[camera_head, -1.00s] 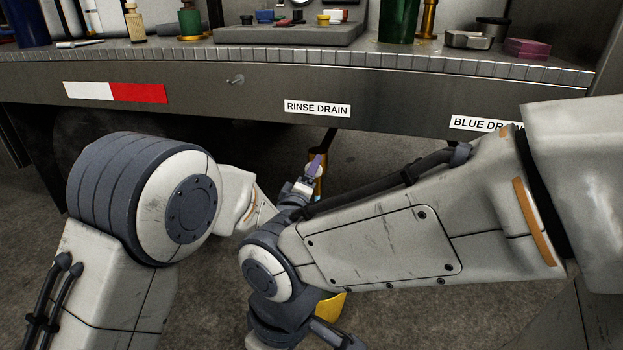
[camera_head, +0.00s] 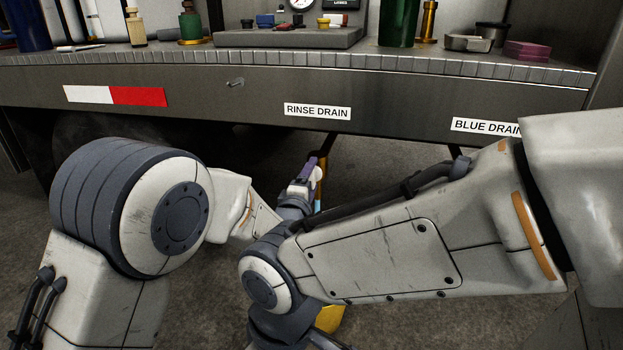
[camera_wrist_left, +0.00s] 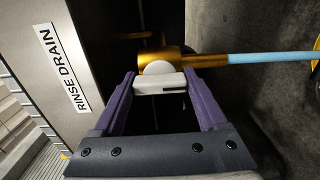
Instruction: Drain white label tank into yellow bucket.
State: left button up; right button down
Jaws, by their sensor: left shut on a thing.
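My left gripper (camera_head: 306,174), with purple fingers, is at a brass valve (camera_head: 320,180) below the white RINSE DRAIN label (camera_head: 318,111). In the left wrist view the gripper (camera_wrist_left: 164,92) is shut on the valve's pale handle (camera_wrist_left: 158,84), one finger at each end. The handle lies across the brass valve body (camera_wrist_left: 182,63). A light blue tube (camera_wrist_left: 270,57) runs from the valve. The yellow bucket (camera_head: 330,318) is on the floor, mostly hidden behind my arm. My right gripper is not in view.
A second label, BLUE DRAIN (camera_head: 487,127), is on the same metal panel (camera_head: 410,105) to the right. The deck above holds a green container (camera_head: 398,22) and several small items. Dark space lies under the panel.

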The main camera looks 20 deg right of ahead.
pick_arm(q)
jog(key=o, duration=1.3)
jog(key=shift+s, duration=0.1)
jog(key=shift+s+a, duration=0.25)
jog(key=shift+s, duration=0.05)
jog(key=p+v, duration=0.3)
jog(key=v, duration=0.6)
jog(key=shift+s+a, duration=0.2)
jog(key=shift+a, duration=0.1)
